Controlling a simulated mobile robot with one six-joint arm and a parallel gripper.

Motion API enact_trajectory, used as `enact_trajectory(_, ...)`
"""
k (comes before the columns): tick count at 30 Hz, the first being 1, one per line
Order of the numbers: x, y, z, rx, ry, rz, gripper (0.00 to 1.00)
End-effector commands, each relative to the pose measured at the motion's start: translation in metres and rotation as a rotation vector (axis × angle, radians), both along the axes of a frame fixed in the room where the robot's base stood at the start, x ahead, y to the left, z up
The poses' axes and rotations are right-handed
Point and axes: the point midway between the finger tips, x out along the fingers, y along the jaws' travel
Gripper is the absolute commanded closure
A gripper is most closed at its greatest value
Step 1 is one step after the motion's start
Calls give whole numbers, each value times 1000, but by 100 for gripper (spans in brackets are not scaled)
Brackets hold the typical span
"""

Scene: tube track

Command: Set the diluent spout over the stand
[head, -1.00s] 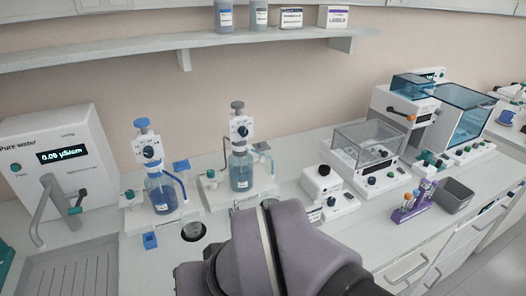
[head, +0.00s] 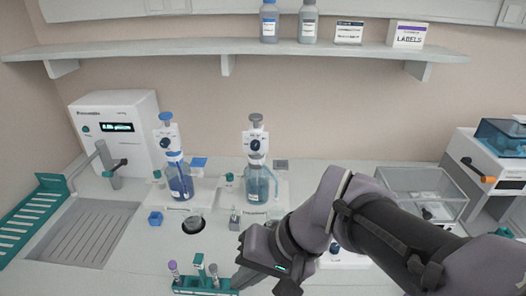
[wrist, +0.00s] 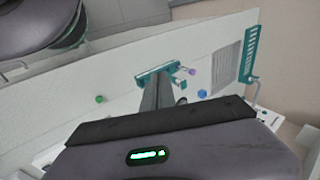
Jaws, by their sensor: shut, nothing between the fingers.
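Two dispenser bottles with pump heads stand on white bases at the back of the bench in the head view. The left bottle (head: 180,180) is blue with a blue head; the right bottle (head: 258,182) is paler with a grey head. I cannot read which is the diluent. A thin spout (head: 276,186) shows at the right bottle's right side. A small grey stand-like piece (head: 235,218) is in front, between the bottles; whether it is the stand is unclear. My gripper (head: 240,279) is shut and empty, low at the front, beside the teal tube rack, away from both bottles.
The teal tube rack (head: 205,286) holds several capped tubes; it also shows beyond my fingers in the wrist view (wrist: 150,76). A dark round well (head: 194,226) and blue block (head: 155,218) lie on the bench. A clear-lidded instrument (head: 420,190) stands right, partly behind my arm.

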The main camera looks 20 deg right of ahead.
Motion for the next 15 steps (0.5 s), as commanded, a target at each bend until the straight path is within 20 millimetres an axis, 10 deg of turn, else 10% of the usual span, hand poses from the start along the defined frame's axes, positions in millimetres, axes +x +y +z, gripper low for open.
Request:
enact_trajectory(8, 70, -17, 12, 344, -47, -46, 100)
enact_trajectory(15, 174, -144, 12, 641, -452, -332, 100)
